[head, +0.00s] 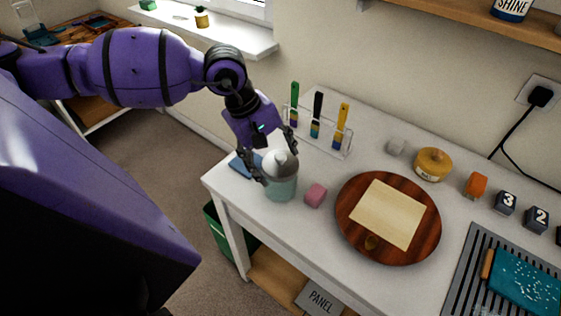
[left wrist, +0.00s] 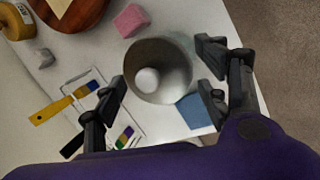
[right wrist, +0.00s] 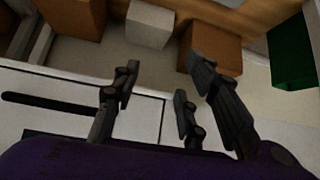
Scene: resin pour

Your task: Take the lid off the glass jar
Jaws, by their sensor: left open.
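The glass jar (head: 281,189) stands on the white table's left part, with pale teal contents. Its grey lid (head: 281,166) with a round knob sits on top; from above, the lid (left wrist: 176,88) and pale knob (left wrist: 147,79) show in the left wrist view. My left gripper (head: 273,160) is open, pointing down over the jar, with fingers on either side of the lid. Whether they touch it cannot be told. My right gripper (right wrist: 160,88) appears only in the right wrist view, open and empty, away from the jar.
A pink cube (head: 315,195) stands close right of the jar, and a blue cloth-like piece (head: 243,165) lies left of it. A rack (head: 330,141) with several brushes stands behind. A round wooden board (head: 351,226) lies to the right.

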